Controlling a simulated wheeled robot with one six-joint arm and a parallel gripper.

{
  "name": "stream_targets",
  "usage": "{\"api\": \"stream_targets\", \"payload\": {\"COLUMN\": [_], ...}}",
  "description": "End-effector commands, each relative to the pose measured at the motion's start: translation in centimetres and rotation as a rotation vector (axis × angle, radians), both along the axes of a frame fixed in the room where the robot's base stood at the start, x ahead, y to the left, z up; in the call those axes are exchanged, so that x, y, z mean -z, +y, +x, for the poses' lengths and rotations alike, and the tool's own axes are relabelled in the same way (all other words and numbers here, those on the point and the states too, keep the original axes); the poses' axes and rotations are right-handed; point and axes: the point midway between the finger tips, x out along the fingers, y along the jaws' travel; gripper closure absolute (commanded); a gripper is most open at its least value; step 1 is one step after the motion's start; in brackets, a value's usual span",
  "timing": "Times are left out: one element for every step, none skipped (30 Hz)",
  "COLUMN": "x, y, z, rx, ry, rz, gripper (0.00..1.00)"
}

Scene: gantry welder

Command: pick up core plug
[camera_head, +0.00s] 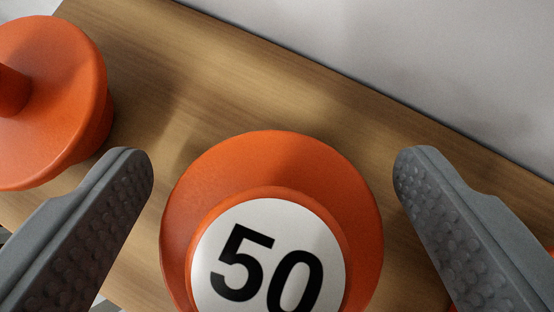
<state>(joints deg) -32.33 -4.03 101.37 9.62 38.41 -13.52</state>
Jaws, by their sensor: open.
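An orange round plug with a white disc marked "50" (272,160) is at the lower middle of the view, on a wooden surface; its lower part is cut off by the frame edge. I cannot tell whether it is the core plug. My gripper (272,172) is open, with one grey textured finger on each side of this plug and a visible gap on both sides. Another orange plug with a raised knob (55,105) is at the upper left, beyond the left finger and partly cut off.
The wooden shelf or board (250,85) runs diagonally across the view and is clear behind the middle plug. A pale grey surface (430,60) borders it at the upper right. Small orange parts show at the right edge, mostly hidden by the right finger.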

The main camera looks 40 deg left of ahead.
Motion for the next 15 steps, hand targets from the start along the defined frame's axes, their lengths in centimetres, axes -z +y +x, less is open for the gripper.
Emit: {"api": "stream_targets", "payload": {"x": [0.45,0.60,0.72,0.75,0.76,0.74,0.74,0.74,0.74,0.73,0.73,0.73,0.73,0.74,0.74], "y": [0.29,0.40,0.49,0.51,0.53,0.52,0.51,0.51,0.51,0.50,0.50,0.50,0.50,0.50,0.50], "z": [0.31,0.43,0.53,0.56,0.58,0.58,0.56,0.57,0.57,0.57,0.57,0.57,0.57,0.56,0.56], "rx": [0.000,0.000,0.000,0.000,0.000,0.000,0.000,0.000,0.000,0.000,0.000,0.000,0.000,0.000,-0.001], "ry": [0.001,0.001,0.000,-0.001,-0.001,-0.001,-0.001,-0.001,-0.001,-0.001,-0.001,-0.001,-0.001,-0.001,-0.001], "rz": [-0.001,-0.001,0.000,0.001,0.001,0.001,0.001,0.001,0.001,0.001,0.001,0.001,0.001,0.001,0.000], "gripper": [0.18,0.18,0.18,0.18,0.18,0.18,0.18,0.18,0.18,0.22,0.28,0.36,0.42,0.48,0.56]}}
